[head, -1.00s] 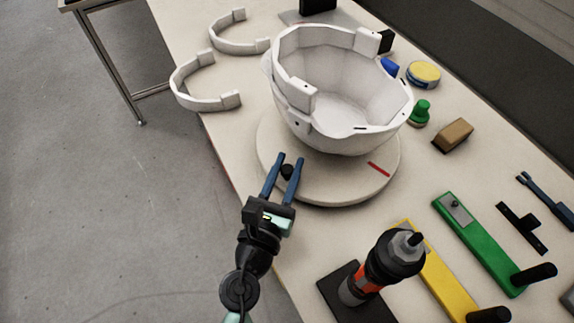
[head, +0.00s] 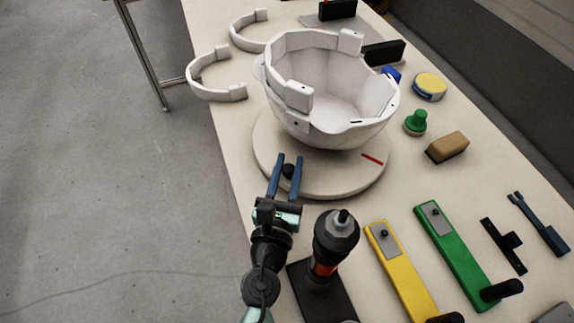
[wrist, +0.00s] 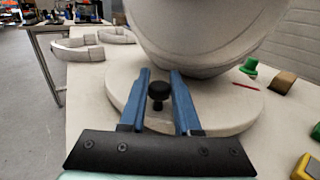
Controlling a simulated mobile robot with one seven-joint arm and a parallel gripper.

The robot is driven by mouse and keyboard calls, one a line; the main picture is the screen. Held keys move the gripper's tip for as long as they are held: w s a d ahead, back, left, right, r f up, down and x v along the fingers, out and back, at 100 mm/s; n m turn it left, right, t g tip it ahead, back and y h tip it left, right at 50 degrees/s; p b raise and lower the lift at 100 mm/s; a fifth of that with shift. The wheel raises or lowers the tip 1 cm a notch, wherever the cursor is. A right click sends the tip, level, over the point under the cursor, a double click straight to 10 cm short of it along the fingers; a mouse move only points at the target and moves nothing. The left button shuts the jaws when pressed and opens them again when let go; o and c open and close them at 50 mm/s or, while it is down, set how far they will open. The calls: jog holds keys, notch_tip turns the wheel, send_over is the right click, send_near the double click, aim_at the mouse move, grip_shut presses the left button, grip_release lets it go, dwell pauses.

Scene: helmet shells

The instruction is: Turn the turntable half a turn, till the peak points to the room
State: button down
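The turntable (head: 330,187) is a pale round disc on the bench, with a red line (head: 372,159) on its right side. A white helmet shell (head: 330,90) rests on it with its open side up. I cannot clearly make out its peak. A black knob (head: 288,170) stands at the disc's near-left rim. My gripper (head: 289,158) is open, with its two blue fingers on either side of the knob. In the wrist view, the knob (wrist: 158,91) sits between the fingertips (wrist: 160,72), with small gaps visible; the shell's underside (wrist: 200,40) is just beyond.
A dark-based upright tool (head: 335,240) stands close right of my arm. Yellow (head: 400,270) and green (head: 450,250) bars lie further right. Two white curved bands (head: 215,90) lie behind left. A green knobbed piece (head: 415,124) and a brush (head: 447,146) lie right of the disc.

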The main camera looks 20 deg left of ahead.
jog(key=c, duration=0.6)
grip_release()
jog(key=shift+c, duration=0.2)
jog(key=shift+s, duration=0.1)
jog(key=s+b, duration=0.1)
jog(key=s, duration=0.2)
jog(key=s+d+b, duration=0.1)
jog(key=s, duration=0.3)
jog(key=s+b, duration=0.1)
jog(key=s, duration=0.3)
jog(key=shift+s+d+f+b, duration=0.1)
jog(key=shift+d+f+b, duration=0.1)
jog(key=shift+d+b, duration=0.15)
jog(key=shift+s+d+r, duration=0.15)
jog(key=shift+s+r, duration=0.05)
jog(key=shift+s, duration=0.5)
